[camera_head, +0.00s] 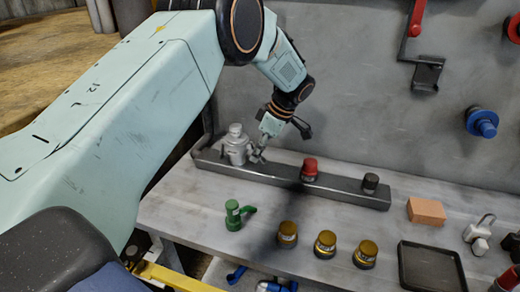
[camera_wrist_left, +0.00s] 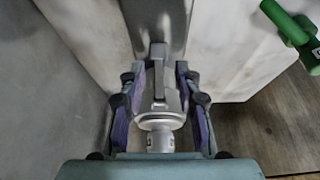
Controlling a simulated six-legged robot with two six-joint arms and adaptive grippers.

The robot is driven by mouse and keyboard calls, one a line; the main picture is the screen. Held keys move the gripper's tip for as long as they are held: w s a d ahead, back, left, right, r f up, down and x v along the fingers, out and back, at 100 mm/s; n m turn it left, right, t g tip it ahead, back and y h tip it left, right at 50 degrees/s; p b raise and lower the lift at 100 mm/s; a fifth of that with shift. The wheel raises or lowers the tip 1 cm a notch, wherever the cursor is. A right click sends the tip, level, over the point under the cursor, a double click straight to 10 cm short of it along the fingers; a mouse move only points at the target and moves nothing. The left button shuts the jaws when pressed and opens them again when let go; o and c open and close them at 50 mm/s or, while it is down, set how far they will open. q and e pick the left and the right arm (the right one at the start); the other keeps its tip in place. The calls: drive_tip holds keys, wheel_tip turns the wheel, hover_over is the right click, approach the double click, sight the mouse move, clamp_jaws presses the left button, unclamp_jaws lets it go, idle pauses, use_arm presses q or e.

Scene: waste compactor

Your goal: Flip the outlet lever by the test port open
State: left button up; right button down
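A silver-grey fitting (camera_head: 236,146) stands upright at the left end of the dark metal rail. In the left wrist view, a silver body with a narrow grey bar-like handle (camera_wrist_left: 158,75) lies between my fingers. I take it to be the same fitting and the outlet lever, but no label confirms this. My left gripper (camera_head: 257,155) is at the right side of the fitting in the head view. In the left wrist view my left gripper (camera_wrist_left: 159,90) is open, with its fingers on both sides of the silver part. I cannot tell whether they touch it. My right gripper does not show.
The rail (camera_head: 345,192) also carries a red-topped knob (camera_head: 309,170) and a black knob (camera_head: 370,183). A green valve (camera_head: 236,215), several yellow-topped knobs (camera_head: 326,243), an orange block (camera_head: 426,211) and a black tray (camera_head: 430,268) are on the bench. A red lever (camera_head: 415,22) hangs on the wall.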

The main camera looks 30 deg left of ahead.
use_arm(q)
drive_tip(key=shift+w, duration=0.1)
drive_tip(key=shift+c, duration=1.3)
clamp_jaws()
drive_tip(key=h+p, duration=0.1)
drive_tip(key=r+h+p, duration=0.1)
drive_tip(key=p, duration=0.1)
drive_tip(key=h+p, duration=0.1)
drive_tip(key=shift+r+t+p, duration=0.25)
drive_tip(key=shift+t+p, duration=0.05)
drive_tip(key=shift+t, duration=0.1)
drive_tip(key=shift+r+h+p, duration=0.15)
drive_tip(key=shift+h+p, duration=0.5)
drive_tip(key=shift+h, duration=0.35)
drive_tip(key=shift+a+r+t+h, duration=0.15)
drive_tip(key=shift+t+h, duration=0.35)
drive_tip(key=shift+h, duration=0.6)
drive_tip(key=shift+a+r+t+h, duration=0.1)
drive_tip(key=shift+r+t+h, duration=0.15)
drive_tip(key=shift+h, duration=0.75)
